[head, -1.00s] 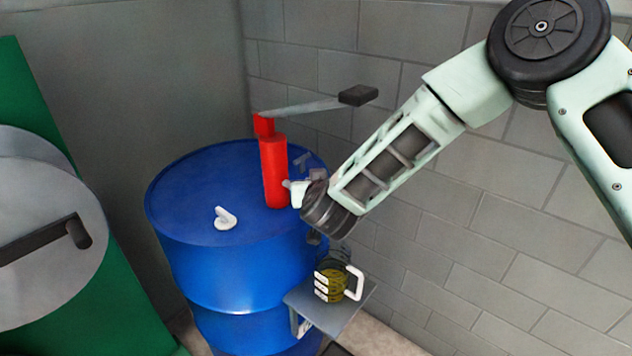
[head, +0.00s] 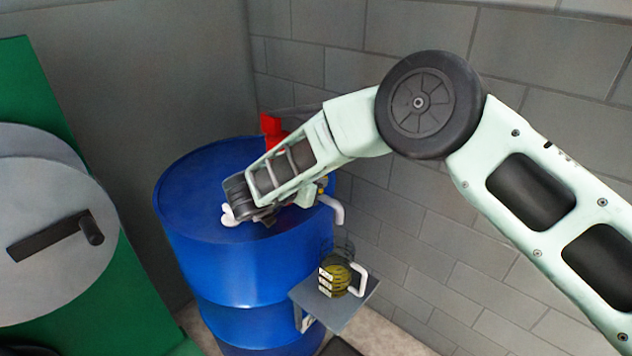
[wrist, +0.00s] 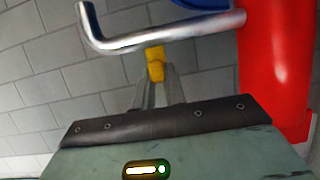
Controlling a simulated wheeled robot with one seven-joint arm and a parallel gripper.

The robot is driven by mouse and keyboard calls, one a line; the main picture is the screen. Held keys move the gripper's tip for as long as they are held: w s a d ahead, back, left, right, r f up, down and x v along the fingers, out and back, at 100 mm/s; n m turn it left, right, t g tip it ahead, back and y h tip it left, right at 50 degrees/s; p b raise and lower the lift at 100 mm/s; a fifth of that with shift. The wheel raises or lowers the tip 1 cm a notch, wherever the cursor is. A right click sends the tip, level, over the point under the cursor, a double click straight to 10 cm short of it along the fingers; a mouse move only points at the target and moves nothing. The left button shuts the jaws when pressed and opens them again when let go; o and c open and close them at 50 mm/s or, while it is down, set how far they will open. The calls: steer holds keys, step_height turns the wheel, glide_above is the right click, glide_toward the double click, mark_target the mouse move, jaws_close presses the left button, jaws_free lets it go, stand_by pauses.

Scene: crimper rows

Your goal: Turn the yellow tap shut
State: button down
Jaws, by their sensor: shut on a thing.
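The yellow tap (wrist: 155,62) shows in the wrist view, just below the silver spout (wrist: 165,32). My gripper (wrist: 157,82) is shut on the yellow tap, with its fingers reaching up to it. In the head view my arm covers most of this; a bit of yellow (head: 322,184) and the pale spout (head: 335,208) show at the right of my gripper (head: 312,194). The red pump body (wrist: 275,70) stands at the right in the wrist view; only its red top (head: 271,126) shows in the head view.
The pump stands on a blue drum (head: 185,195). A clear jug (head: 341,280) with yellowish liquid sits on a grey shelf (head: 335,312) below the spout. A block wall (head: 420,220) lies behind. A green machine with a crank (head: 50,240) stands left.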

steer(key=shift+m+h, duration=0.3)
steer(key=shift+h, duration=0.1)
steer(key=c, duration=1.4)
jaws_free()
steer(key=shift+c, duration=0.2)
steer(key=shift+a, duration=0.1)
steer(key=b+v, duration=0.3)
steer(key=v, duration=1.4)
steer(key=shift+r, duration=0.25)
